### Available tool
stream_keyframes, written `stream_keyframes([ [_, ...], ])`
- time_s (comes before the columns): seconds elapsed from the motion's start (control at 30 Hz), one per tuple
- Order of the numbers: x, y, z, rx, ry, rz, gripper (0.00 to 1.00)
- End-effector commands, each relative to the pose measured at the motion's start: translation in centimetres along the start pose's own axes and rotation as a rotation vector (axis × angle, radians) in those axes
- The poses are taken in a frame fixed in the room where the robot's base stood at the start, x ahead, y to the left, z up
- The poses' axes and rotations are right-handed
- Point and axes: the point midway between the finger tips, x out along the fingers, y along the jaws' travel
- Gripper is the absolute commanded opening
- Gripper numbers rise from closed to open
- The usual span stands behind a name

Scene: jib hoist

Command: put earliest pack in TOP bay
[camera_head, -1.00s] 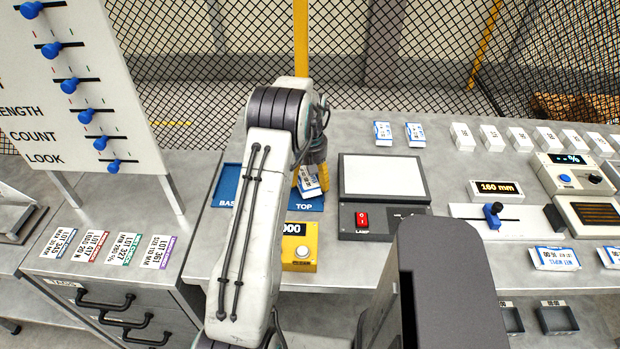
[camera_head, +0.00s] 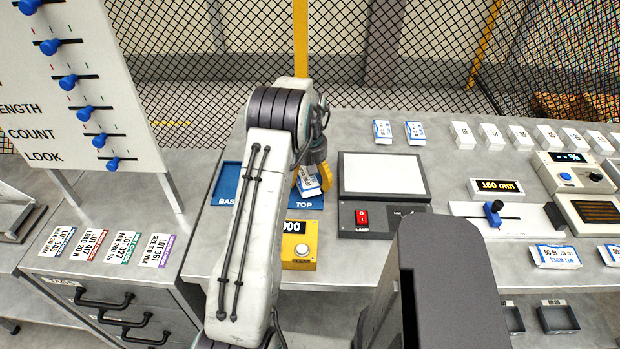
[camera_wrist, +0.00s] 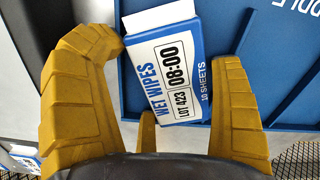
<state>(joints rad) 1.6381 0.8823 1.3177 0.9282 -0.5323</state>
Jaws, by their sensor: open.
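A white and blue wet wipes pack (camera_wrist: 165,75), marked 08:00, LOT 423 and 10 SHEETS, lies between the spread yellow fingers of my gripper (camera_wrist: 172,58) in the wrist view. Gaps show on both sides of it. In the head view the pack (camera_head: 308,181) sits tilted at the TOP end of the blue tray (camera_head: 305,203), and my gripper (camera_head: 313,178) is open around it. I cannot tell whether the pack rests fully on the tray floor. My arm hides the tray's middle. Two similar packs (camera_head: 383,131) (camera_head: 414,131) stand at the back of the bench.
More packs (camera_head: 555,256) lie at the bench's front right. A yellow box with a button (camera_head: 299,250) stands just in front of the tray. A lamp panel (camera_head: 383,176) is close on the right. Several white blocks (camera_head: 490,134) line the back right.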

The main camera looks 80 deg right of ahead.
Motion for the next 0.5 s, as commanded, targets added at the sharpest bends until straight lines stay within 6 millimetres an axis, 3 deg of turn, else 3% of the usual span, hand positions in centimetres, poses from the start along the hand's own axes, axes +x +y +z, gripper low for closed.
stream_keyframes([
  [0.03,0.7,-0.3,0.4,0.004,-0.015,-0.009,1.00],
  [0.17,-0.1,-0.2,0.3,0.004,-0.014,-0.008,1.00],
  [0.5,-6.1,-0.1,0.2,0.002,0.000,0.000,1.00],
])
